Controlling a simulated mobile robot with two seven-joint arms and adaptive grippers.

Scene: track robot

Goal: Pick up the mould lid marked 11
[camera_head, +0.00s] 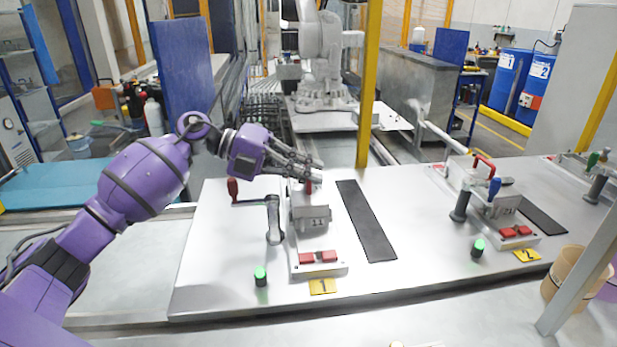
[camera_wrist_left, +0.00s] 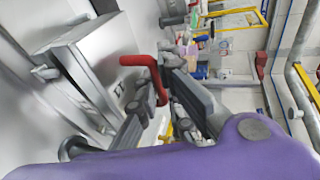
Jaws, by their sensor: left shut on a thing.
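The mould lid marked 11 (camera_head: 312,223) is a grey metal block at station 1 on the white table, with a red handle on top. My right gripper is not in view.
A crank with a dark red grip (camera_head: 233,188) stands close left of the lid. A green button (camera_head: 260,275) and red blocks (camera_head: 318,257) are in front. A dark strip (camera_head: 367,222) lies to the right. Station 2 (camera_head: 500,208) is farther right; the table between is clear.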

